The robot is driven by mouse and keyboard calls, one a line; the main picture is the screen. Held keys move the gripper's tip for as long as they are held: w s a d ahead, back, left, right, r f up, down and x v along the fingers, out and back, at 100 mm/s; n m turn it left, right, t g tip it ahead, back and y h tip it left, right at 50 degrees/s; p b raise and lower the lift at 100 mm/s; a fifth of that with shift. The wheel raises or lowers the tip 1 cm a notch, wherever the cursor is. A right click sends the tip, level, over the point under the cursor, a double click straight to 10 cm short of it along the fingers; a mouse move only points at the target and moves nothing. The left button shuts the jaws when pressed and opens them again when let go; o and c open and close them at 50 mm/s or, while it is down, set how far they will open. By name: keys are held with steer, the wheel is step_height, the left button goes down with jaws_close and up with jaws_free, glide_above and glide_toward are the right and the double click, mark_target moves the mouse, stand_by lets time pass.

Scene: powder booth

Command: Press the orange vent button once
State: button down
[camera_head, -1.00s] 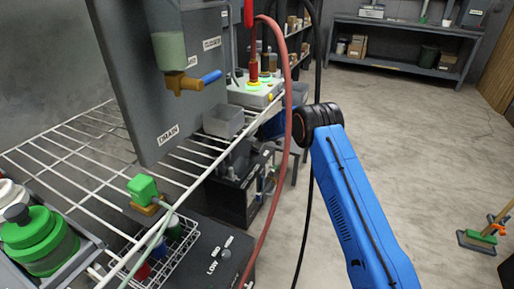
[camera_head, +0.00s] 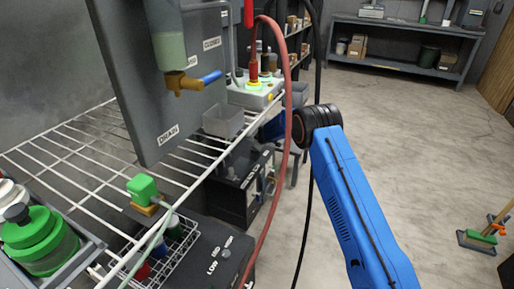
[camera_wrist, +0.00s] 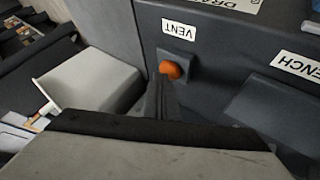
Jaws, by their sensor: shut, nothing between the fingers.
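The orange vent button (camera_wrist: 171,69) is a small round knob on a dark square plate, just below the VENT label (camera_wrist: 179,29) in the wrist view. It stands on the face of a dark grey box (camera_wrist: 225,60). My gripper (camera_wrist: 160,88) is shut and empty. Its narrow dark fingertips are at the lower left edge of the button in the picture, very close to it. I cannot tell whether they touch it. In the head view I cannot make out the button or my gripper's fingertips.
A pale open bin (camera_wrist: 92,82) stands at left. In the head view, a red hose (camera_head: 286,130) hangs beside my arm, right of the wire shelf (camera_head: 75,160). Open floor lies at right.

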stand_by(0.3)
steer(key=shift+r, duration=0.9)
step_height(320, 180, up, 5)
stand_by(0.5)
stand_by(0.5)
